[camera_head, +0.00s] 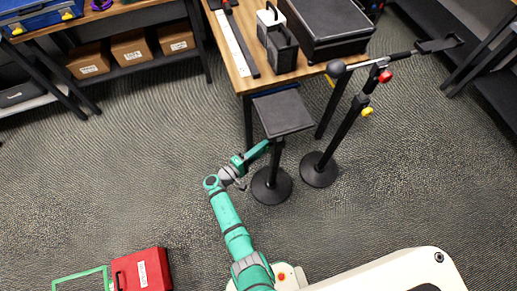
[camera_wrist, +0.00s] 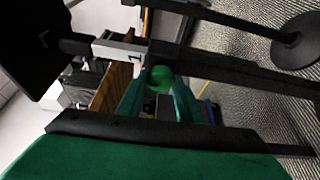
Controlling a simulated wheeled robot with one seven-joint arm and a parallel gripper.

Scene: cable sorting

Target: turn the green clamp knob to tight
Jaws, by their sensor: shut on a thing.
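The green clamp knob (camera_wrist: 160,76) shows in the wrist view between the two fingers of my gripper (camera_wrist: 158,92). The fingers are shut on it, one at each side. The knob sits beside a dark bar of a stand. In the head view my gripper (camera_head: 264,148) reaches the post of the black stand with a square top (camera_head: 283,113). The knob itself cannot be made out there. Which way the knob has been turned, and how tight it is, cannot be told.
A second black stand (camera_head: 343,130) with a red knob (camera_head: 385,76) and a yellow knob (camera_head: 367,112) stands close on the right. The wooden table (camera_head: 240,78) is just behind. A red case (camera_head: 142,270) lies on the floor at lower left. Floor left of my arm is open.

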